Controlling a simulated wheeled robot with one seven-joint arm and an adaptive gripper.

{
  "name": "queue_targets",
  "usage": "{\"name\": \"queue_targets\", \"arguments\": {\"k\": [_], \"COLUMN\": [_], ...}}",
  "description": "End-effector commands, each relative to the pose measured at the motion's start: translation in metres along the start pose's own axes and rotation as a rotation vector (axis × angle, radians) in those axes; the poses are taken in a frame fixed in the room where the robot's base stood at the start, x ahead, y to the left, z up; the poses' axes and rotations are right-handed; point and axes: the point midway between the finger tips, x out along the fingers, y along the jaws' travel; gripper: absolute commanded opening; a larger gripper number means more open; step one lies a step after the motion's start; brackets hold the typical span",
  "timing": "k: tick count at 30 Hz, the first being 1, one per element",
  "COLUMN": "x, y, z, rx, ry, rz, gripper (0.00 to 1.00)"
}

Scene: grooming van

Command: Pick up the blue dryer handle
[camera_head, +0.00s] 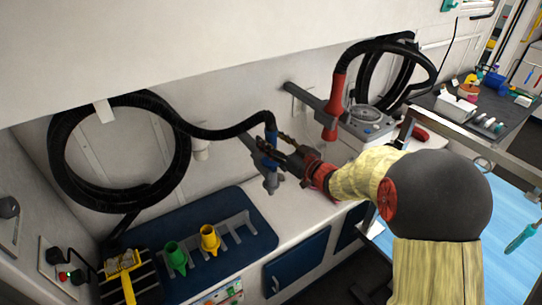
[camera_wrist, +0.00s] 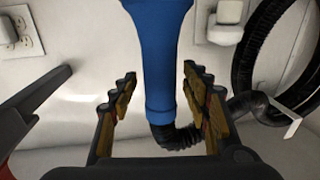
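The blue dryer handle (camera_head: 270,150) hangs on the wall, with a black hose joined to its end. In the wrist view the blue handle (camera_wrist: 158,60) stands upright between my gripper's two fingers, with gaps visible on both sides. The black hose bends away from its lower end there. My gripper (camera_head: 283,153) reaches the handle from the right in the head view. In the wrist view my gripper (camera_wrist: 160,112) is open, with its padded fingers spread around the handle. The head view partly hides the contact area behind the fingers.
A red dryer handle (camera_head: 334,105) hangs to the right near a grey device (camera_head: 368,122). A coiled black hose (camera_head: 62,165) hangs at left. Below, a blue mat (camera_head: 262,236) holds a rack with green (camera_head: 176,258) and yellow (camera_head: 209,239) nozzles. A yellow brush (camera_head: 124,267) lies left.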

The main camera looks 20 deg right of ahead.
Motion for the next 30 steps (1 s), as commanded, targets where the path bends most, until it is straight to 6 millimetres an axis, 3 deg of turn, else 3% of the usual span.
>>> {"name": "queue_targets", "arguments": {"k": [23,30], "x": [-0.0002,0.0], "y": [0.0001,0.0004], "z": [0.0001,-0.0019], "rx": [0.0,-0.002], "ry": [0.0,0.003], "rz": [0.0,0.0], "gripper": [0.01,0.0]}}
